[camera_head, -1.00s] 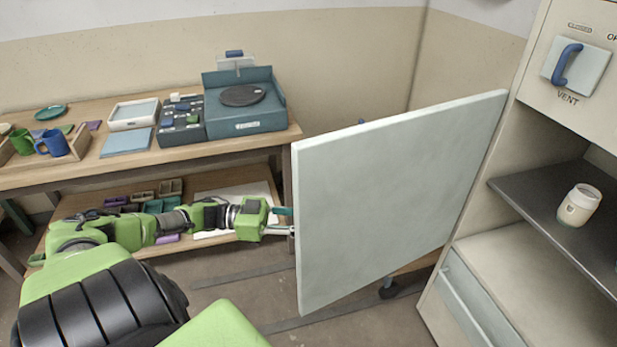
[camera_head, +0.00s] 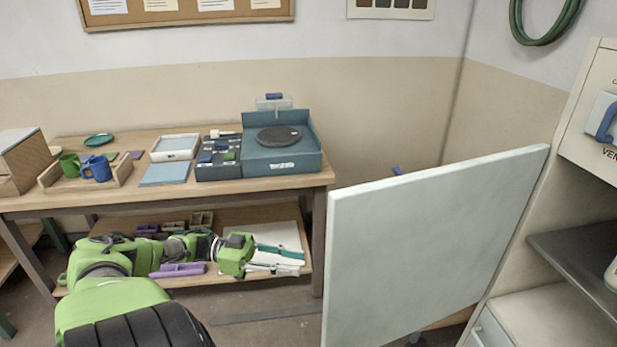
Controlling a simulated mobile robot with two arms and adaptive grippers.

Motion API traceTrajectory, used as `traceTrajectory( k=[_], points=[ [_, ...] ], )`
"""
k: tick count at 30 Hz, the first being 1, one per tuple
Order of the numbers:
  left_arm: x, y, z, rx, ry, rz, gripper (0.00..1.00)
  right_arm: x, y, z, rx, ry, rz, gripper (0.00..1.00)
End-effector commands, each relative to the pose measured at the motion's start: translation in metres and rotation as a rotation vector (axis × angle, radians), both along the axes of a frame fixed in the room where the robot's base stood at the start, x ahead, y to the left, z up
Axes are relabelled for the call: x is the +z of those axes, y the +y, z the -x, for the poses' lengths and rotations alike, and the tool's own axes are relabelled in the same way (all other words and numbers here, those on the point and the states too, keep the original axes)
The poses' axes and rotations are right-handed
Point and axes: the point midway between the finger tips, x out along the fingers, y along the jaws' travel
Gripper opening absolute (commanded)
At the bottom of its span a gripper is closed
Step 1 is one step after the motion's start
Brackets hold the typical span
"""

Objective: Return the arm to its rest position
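My green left arm (camera_head: 120,285) reaches in from the lower left. Its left gripper (camera_head: 300,263) points right, in front of the bench's lower shelf and left of the open cabinet door (camera_head: 430,250). Its two fingers show apart with nothing between them, and they do not touch the door. My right gripper is out of view.
The door stands swung out from the cabinet (camera_head: 540,310) at right, with a dark shelf (camera_head: 575,255) inside. The wooden bench (camera_head: 110,198) holds mugs (camera_head: 98,169), trays and a teal wheel unit (camera_head: 281,160). A purple tray (camera_head: 178,270) lies below.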

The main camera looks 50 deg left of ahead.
Motion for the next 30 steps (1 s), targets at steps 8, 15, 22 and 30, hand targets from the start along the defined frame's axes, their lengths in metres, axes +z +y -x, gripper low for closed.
traceTrajectory(
  k=[8, 15, 22, 30],
  points=[
    [0.0, 0.005, 0.004, -0.001, 0.0, 0.0, 0.27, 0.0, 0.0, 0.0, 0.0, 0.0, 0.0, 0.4],
    [0.0, 0.005, 0.004, -0.001, 0.0, 0.0, 0.27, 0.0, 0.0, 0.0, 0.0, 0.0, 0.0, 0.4],
    [-0.003, 0.005, 0.004, 0.007, 0.001, -0.001, 0.27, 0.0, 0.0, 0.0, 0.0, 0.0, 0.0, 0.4],
    [-0.123, 0.017, -0.009, 0.34, 0.072, -0.099, 0.27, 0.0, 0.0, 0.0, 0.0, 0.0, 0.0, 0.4]
  ],
)
